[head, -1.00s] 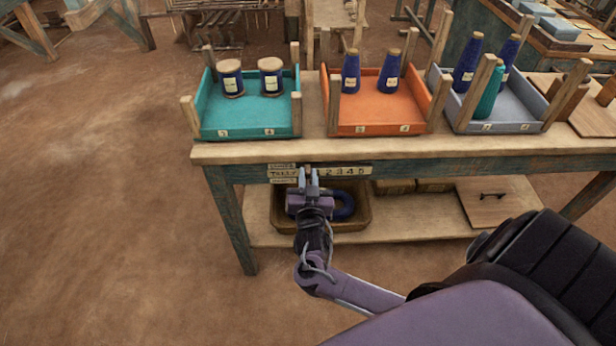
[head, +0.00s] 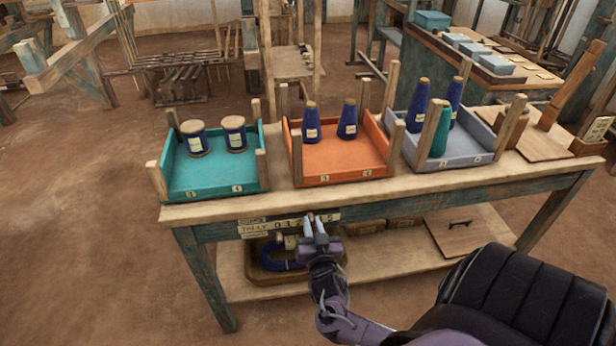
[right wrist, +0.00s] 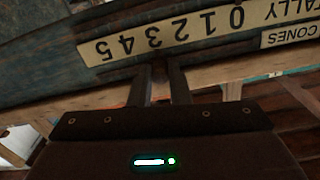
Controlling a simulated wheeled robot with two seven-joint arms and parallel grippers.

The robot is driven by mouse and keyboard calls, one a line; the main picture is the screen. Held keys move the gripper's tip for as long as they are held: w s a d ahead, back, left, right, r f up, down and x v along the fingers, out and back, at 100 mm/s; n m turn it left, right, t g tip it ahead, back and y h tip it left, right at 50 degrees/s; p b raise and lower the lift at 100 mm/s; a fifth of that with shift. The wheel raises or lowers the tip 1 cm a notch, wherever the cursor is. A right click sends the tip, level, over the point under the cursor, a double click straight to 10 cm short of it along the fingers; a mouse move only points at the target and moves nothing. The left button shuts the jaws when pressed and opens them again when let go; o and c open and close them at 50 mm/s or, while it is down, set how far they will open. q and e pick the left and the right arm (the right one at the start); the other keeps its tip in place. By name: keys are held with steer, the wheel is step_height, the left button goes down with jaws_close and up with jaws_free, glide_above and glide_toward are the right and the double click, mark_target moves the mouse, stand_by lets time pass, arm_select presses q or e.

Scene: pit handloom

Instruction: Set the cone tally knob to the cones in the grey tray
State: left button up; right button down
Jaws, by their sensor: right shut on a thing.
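The grey tray (head: 465,161) stands on the bench at the right. In it are two blue cones (head: 417,106) (head: 455,93) and one teal cone (head: 441,132). The tally scale (head: 262,227), numbered 0 to 5, is on the bench's front edge and shows upside down in the right wrist view (right wrist: 195,32). My right gripper (head: 319,219) is at the scale, covering some numbers. In the right wrist view its fingers (right wrist: 160,86) are shut on the small dark knob (right wrist: 158,72), which sits close to the 3. My left gripper is not in view.
A teal tray (head: 212,178) with two spools and an orange tray (head: 345,162) with two blue cones stand to the left. Under the bench, the shelf (head: 390,248) bears a basket with a blue coil and a wooden board (head: 468,230). Floor at left is clear.

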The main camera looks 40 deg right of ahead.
steer(key=c, duration=1.3)
jaws_free()
steer(key=shift+c, duration=0.2)
steer(key=shift+a, duration=0.1)
steer(key=v, duration=0.7)
steer(key=shift+s+a, duration=0.15)
steer(key=shift+s, duration=0.2)
steer(key=s+a+f+n+g+y+p, duration=0.1)
steer(key=s+a+f+n+g+y, duration=0.15)
steer(key=f, duration=0.55)
steer(key=s+a+f+n+g+y, duration=0.1)
steer(key=s+f+n+g, duration=0.15)
steer(key=f, duration=0.55)
steer(key=s+a+f+n+g+y+p, duration=0.1)
steer(key=s+f+y, duration=0.15)
steer(key=f, duration=0.55)
steer(key=s+a+f+n+g+y, duration=0.1)
steer(key=s+a+f+g, duration=0.1)
steer(key=s, duration=0.6)
steer(key=s+a+f+n+g+y, duration=0.1)
steer(key=s+a+f+n+g, duration=0.1)
steer(key=s+f, duration=0.5)
steer(key=s+a+f+n+g+y+p, duration=0.1)
steer(key=s+a+f+g, duration=0.3)
steer(key=s, duration=0.4)
steer(key=shift+s+a+f, duration=0.4)
steer(key=shift+a+f, duration=0.05)
steer(key=shift+f, duration=0.2)
